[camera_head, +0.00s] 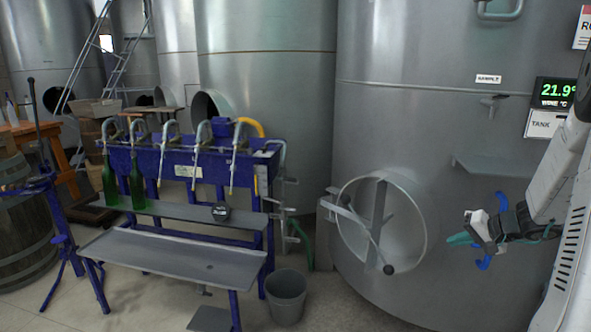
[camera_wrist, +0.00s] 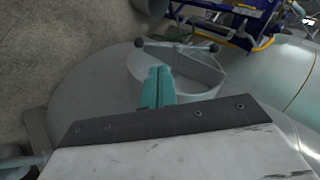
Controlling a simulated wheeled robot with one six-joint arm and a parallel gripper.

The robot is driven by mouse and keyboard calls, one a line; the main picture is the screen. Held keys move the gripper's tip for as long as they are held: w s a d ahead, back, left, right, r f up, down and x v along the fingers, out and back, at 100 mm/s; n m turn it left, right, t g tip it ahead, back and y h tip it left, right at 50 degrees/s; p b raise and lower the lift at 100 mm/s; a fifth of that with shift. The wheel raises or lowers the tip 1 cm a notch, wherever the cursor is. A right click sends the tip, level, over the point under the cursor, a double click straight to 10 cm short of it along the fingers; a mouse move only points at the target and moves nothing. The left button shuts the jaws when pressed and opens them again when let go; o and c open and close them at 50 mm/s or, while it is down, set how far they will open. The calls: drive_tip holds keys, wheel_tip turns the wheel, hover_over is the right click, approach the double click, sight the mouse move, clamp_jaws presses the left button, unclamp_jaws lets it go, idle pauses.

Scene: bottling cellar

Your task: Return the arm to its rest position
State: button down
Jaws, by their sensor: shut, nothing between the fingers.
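My gripper (camera_head: 462,239) is at the right of the head view, on my white arm that comes in from the right edge. It is in front of the large steel tank (camera_head: 440,130), to the right of the tank's round manway door (camera_head: 383,222). Its teal fingers also show in the wrist view (camera_wrist: 158,86), pressed together with nothing between them. In the wrist view the manway ring lies beyond the fingertips. I cannot tell the exact gap between my gripper and the tank.
A small shelf (camera_head: 492,166) juts from the tank above my gripper. A blue filling bench (camera_head: 180,165) with two green bottles (camera_head: 137,186) stands left. A grey bucket (camera_head: 286,296) is on the floor. A wooden barrel (camera_head: 27,240) is far left.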

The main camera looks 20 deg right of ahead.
drive_tip(key=s+a+r+n+g+y, duration=0.1)
drive_tip(key=s+a+r+g, duration=0.15)
drive_tip(key=a, duration=0.45)
drive_tip(key=s+a+r+n+g, duration=0.1)
drive_tip(key=s+a+r+g, duration=0.15)
drive_tip(key=a, duration=0.55)
drive_tip(key=s+a+r+n+g+y, duration=0.1)
drive_tip(key=s+a+r, duration=0.25)
drive_tip(key=a, duration=0.35)
drive_tip(key=s+a+r+n+h, duration=0.2)
drive_tip(key=s+a+n, duration=0.1)
drive_tip(key=s+a, duration=0.3)
drive_tip(key=s+a+r+n+g+h, duration=0.1)
drive_tip(key=s+a+r+n+h, duration=0.2)
drive_tip(key=s+a, duration=0.4)
drive_tip(key=s, duration=0.3)
drive_tip(key=shift+s+a+r+g, duration=0.15)
drive_tip(key=shift+s+r+g, duration=0.15)
drive_tip(key=shift+s+r, duration=0.05)
